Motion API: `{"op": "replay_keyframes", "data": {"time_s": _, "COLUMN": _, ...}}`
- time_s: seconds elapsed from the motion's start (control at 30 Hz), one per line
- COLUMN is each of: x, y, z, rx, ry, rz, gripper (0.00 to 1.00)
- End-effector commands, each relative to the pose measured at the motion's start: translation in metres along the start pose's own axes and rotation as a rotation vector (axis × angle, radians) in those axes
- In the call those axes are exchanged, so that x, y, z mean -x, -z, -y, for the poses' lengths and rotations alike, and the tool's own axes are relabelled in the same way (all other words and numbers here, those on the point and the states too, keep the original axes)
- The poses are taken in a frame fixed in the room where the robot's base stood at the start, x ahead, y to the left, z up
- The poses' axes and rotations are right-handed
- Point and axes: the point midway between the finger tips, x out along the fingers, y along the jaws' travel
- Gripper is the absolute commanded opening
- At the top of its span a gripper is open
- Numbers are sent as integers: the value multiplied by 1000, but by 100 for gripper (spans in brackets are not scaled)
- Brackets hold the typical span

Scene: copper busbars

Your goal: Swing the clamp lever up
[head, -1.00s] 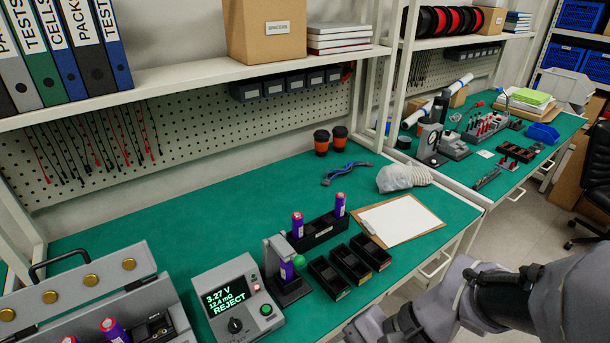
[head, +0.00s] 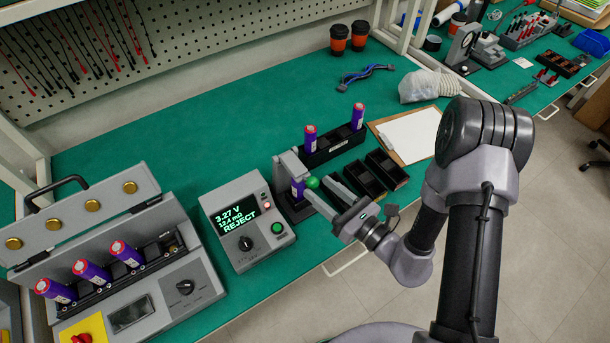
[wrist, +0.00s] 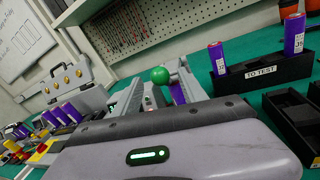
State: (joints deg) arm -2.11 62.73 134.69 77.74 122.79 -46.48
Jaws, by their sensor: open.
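A purple cell (head: 297,189) stands upright in the clamp. My gripper (head: 319,186) is open, with its fingertips at the knob. The lever's arm is mostly hidden behind the ball and fingers.
The tester (head: 243,222) left of the clamp reads REJECT. A black rack (head: 335,146) with two purple cells stands behind, labelled TO TEST in the wrist view. Black bins (head: 385,169) lie close to the right of my gripper. A grey case (head: 100,240) with several cells is at left.

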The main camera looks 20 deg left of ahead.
Motion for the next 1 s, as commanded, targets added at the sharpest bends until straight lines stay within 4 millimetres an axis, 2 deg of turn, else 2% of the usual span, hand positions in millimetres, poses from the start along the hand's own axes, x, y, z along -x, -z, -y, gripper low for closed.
{"op": "replay_keyframes", "data": {"time_s": 0.1, "x": -27, "y": 0, "z": -2, "rx": 3, "ry": -7, "rz": 0, "gripper": 50}}
{"op": "replay_keyframes", "data": {"time_s": 0.3, "x": -57, "y": 0, "z": -1, "rx": 2, "ry": -3, "rz": 1, "gripper": 50}}
{"op": "replay_keyframes", "data": {"time_s": 0.43, "x": -64, "y": -1, "z": -1, "rx": 0, "ry": -1, "rz": 0, "gripper": 50}}
{"op": "replay_keyframes", "data": {"time_s": 0.67, "x": -65, "y": -1, "z": -1, "rx": 0, "ry": -2, "rz": 0, "gripper": 50}}
{"op": "replay_keyframes", "data": {"time_s": 0.77, "x": -65, "y": -1, "z": -1, "rx": 0, "ry": -2, "rz": 0, "gripper": 34}}
{"op": "replay_keyframes", "data": {"time_s": 0.93, "x": -64, "y": -1, "z": -1, "rx": 0, "ry": -2, "rz": 0, "gripper": 1}}
{"op": "replay_keyframes", "data": {"time_s": 1.0, "x": -64, "y": -1, "z": -1, "rx": 0, "ry": -2, "rz": 0, "gripper": 0}}
